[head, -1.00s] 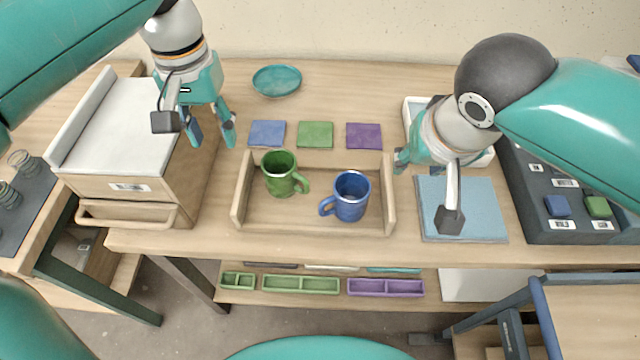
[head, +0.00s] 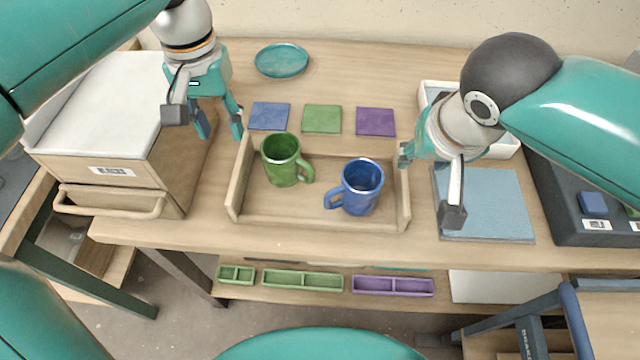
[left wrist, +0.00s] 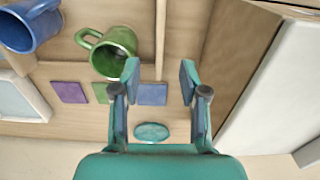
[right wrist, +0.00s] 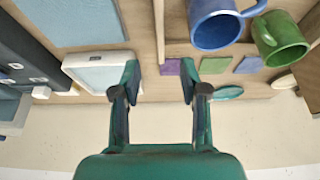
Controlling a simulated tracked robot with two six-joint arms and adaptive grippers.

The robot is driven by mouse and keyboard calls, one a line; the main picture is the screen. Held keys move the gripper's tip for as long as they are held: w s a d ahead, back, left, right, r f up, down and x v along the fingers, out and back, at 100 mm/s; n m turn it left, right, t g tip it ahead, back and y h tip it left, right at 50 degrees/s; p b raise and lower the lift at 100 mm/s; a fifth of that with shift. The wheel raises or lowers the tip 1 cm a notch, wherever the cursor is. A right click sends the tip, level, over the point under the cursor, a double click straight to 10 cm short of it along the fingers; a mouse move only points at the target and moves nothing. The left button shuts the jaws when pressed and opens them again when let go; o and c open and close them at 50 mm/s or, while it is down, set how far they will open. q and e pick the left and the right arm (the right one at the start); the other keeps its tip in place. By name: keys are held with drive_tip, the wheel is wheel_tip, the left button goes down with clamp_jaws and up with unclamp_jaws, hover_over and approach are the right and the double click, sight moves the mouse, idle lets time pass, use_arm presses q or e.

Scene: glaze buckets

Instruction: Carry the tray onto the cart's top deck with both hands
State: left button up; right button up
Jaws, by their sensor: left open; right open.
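The wooden tray (head: 320,220) lies on the bench with raised walls at its left and right ends. A green mug (head: 280,162) and a blue mug (head: 360,188) stand upright in it. My left gripper (head: 222,134) is open above the tray's left end, toward its back corner. In the left wrist view, that end wall (left wrist: 161,35) lines up between the open fingers (left wrist: 158,78). My right gripper (head: 405,158) is open by the tray's right end; the arm partly hides it. In the right wrist view, the right end wall (right wrist: 159,25) lines up between the fingers (right wrist: 159,82). Neither visibly grips the wall.
The cart, with a wooden deck (head: 615,310), stands at the lower right, partly out of frame. A drawer box (head: 120,150) sits left of the tray. A blue mat (head: 485,205) and white bin (head: 508,143) lie right. Coloured squares (head: 321,119) lie behind it.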

sight(240, 182)
use_arm(q)
wheel_tip(240, 182, down, 16)
drive_tip(key=shift+f, duration=0.1)
use_arm(e)
drive_tip(key=x, duration=1.6)
drive_tip(key=shift+s+f, duration=0.1)
drive_tip(key=shift+f, duration=0.05)
use_arm(q)
clamp_jaws()
use_arm(e)
clamp_jaws()
